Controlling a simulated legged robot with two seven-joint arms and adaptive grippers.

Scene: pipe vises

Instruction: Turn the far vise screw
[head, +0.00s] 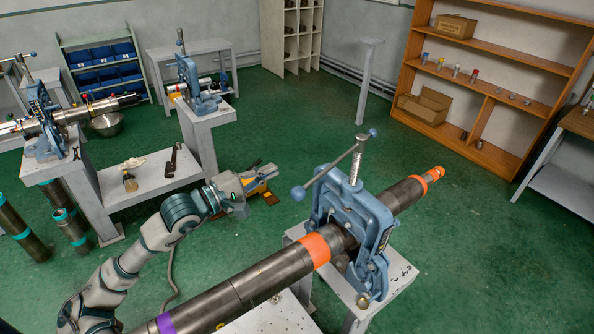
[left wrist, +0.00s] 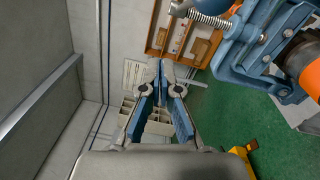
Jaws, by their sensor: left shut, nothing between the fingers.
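A blue pipe vise (head: 375,225) stands on a pale stand at centre right, clamped around a long dark pipe (head: 265,280). Its upright screw (head: 356,165) carries a slanted bar handle (head: 328,170) with a blue ball at each end. Another blue vise (head: 190,75) stands on a bench farther back, with its screw upright. My left gripper (head: 266,170) is shut and empty, in the air left of the nearer vise and apart from its handle. In the left wrist view, its fingers (left wrist: 161,68) meet at the tips; the vise (left wrist: 255,45) and screw (left wrist: 212,20) show at upper right. My right gripper is out of view.
A third vise (head: 42,120) holds a pipe at far left. A low bench (head: 150,175) with a bottle and a wrench stands behind my left arm. A wooden shelf (head: 490,75) stands at the back right. Green floor is clear between vise and shelf.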

